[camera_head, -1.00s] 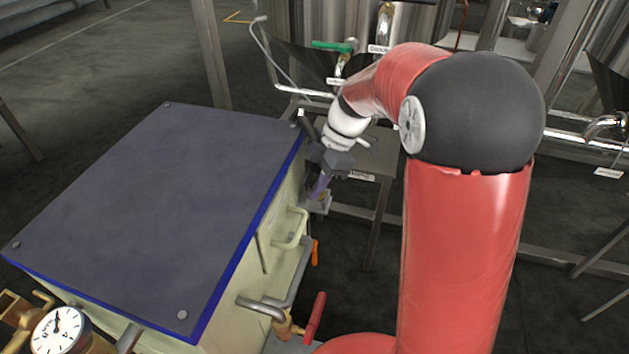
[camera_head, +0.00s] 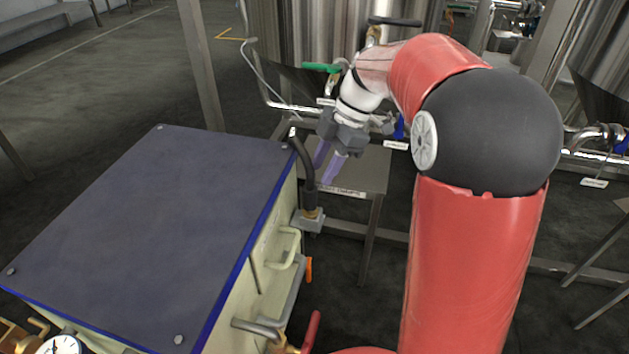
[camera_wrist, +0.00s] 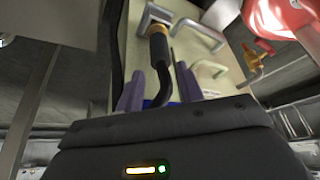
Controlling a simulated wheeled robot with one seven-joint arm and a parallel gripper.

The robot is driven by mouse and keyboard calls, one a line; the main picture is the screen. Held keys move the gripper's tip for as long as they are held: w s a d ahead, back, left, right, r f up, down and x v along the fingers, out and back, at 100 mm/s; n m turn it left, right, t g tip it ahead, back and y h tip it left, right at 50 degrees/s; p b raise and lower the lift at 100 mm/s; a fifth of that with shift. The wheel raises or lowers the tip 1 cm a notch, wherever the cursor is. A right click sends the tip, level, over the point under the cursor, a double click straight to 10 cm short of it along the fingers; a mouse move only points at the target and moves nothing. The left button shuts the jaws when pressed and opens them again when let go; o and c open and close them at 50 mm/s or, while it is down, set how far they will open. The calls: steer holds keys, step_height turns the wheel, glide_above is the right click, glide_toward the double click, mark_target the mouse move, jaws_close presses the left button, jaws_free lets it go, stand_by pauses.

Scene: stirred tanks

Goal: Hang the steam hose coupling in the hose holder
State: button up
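The steam hose coupling (camera_head: 311,212), with a brass-coloured collar on a black hose (camera_head: 306,165), sits upright in the grey hose holder (camera_head: 313,225) on the side of the cream cabinet. In the wrist view, the coupling (camera_wrist: 158,32) meets the grey holder (camera_wrist: 150,14) ahead of the fingers. My gripper (camera_head: 328,163) is open, with its two purple fingers apart, above and to the right of the coupling. In the wrist view, the black hose shows between the fingers of my gripper (camera_wrist: 160,90). The fingers do not hold the coupling. How deep it sits is hard to tell.
The cabinet (camera_head: 150,225) has a flat dark lid with blue edges. Its side has a pale handle (camera_head: 286,249), pipes and an orange lever (camera_head: 309,269). A metal stand (camera_head: 365,170) is behind my gripper. A green-handled valve (camera_head: 321,68) is by the tank.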

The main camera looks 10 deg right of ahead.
steer(key=s+d+r+m+t+h, duration=0.3)
steer(key=s+r+m, duration=0.2)
steer(key=s+m, duration=0.6)
steer(key=s+d+f+m+t+h, duration=0.1)
steer(key=s+m+t, duration=0.1)
steer(key=s+m, duration=0.3)
steer(key=s+d+f+m+t, duration=0.2)
steer(key=s+m, duration=0.3)
steer(key=s, duration=0.1)
steer(key=shift+h, duration=0.4)
step_height(320, 180, up, 7)
steer(key=p, duration=0.7)
steer(key=shift+f, duration=0.15)
